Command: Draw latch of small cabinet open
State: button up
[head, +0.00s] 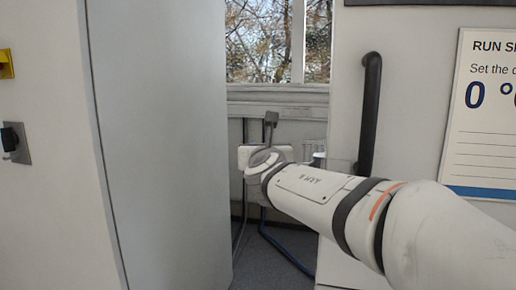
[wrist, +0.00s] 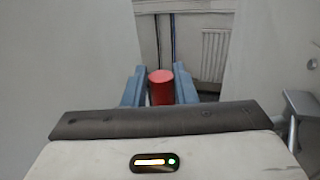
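A red upright cylinder (wrist: 161,88) with a paler round top stands between the two blue fingers of my gripper (wrist: 160,78) in the wrist view. It fills nearly all of the gap between them. I cannot tell whether the fingers press on it or stand just beside it, nor whether it is the latch. The fingers' lower parts are hidden by the gripper's body. In the head view my arm reaches in from the right, and its wrist hides the fingers and the red cylinder. No cabinet latch can be made out for sure.
A tall grey panel (head: 158,145) stands at the left of the head view. A black vertical handle (head: 371,115) and a notice board (head: 488,120) are on the right. Between them are a window (head: 262,40), blue cables (head: 285,250) and some floor. A white radiator (wrist: 215,55) stands behind.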

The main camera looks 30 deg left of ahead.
jog(key=o, duration=0.3)
jog(key=v, duration=0.7)
jog(key=shift+s+d, duration=0.15)
jog(key=shift+s, duration=0.25)
jog(key=shift+s, duration=0.1)
